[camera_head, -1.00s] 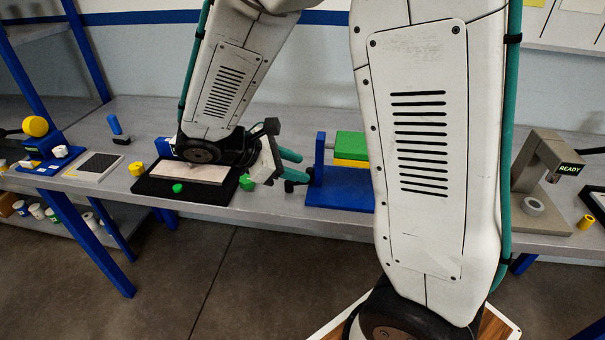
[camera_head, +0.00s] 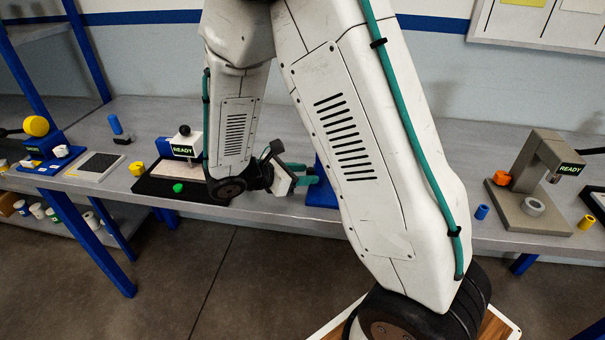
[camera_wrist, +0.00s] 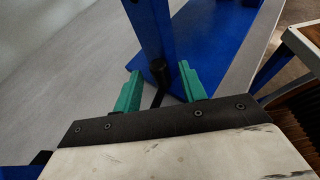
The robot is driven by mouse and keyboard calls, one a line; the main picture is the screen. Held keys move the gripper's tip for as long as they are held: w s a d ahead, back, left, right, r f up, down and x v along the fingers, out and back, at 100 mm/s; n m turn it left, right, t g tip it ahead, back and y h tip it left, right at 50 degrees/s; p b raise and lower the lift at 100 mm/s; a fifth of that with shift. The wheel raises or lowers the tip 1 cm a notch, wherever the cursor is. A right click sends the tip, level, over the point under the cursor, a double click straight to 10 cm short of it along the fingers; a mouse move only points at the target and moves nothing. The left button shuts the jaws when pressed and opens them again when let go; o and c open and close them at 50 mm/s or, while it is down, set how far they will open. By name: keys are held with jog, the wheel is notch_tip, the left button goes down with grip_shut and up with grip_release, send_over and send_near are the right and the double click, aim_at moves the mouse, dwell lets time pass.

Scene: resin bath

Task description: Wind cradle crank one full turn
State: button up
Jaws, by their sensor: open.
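The blue cradle (camera_head: 321,188) stands on the bench, mostly hidden behind my arm in the head view. The wrist view shows its blue upright and base plate (camera_wrist: 205,45). The black crank (camera_wrist: 158,72) sits at the foot of the upright, with a round hub and a thin dark bar running down toward my gripper. My gripper (camera_wrist: 160,84) is open, its two green fingers on either side of the crank bar. I cannot tell whether either finger touches it. In the head view my gripper (camera_head: 306,174) is just left of the cradle, and the crank is hidden there.
Left of my gripper are a black tray (camera_head: 150,188) with a green knob (camera_head: 178,188) and a READY display (camera_head: 183,151). On the right stand a grey press (camera_head: 540,175), an orange piece (camera_head: 501,177) and a blue cylinder (camera_head: 482,212). The bench front edge is close.

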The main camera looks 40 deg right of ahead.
jog(key=shift+d, duration=0.1)
grip_shut()
jog(key=shift+m+g, duration=0.6)
jog(key=shift+g, duration=0.2)
jog(key=shift+s+a+m+g+y, duration=0.25)
jog(key=shift+a+m+g+y, duration=0.25)
jog(key=shift+m+g, duration=0.45)
grip_release()
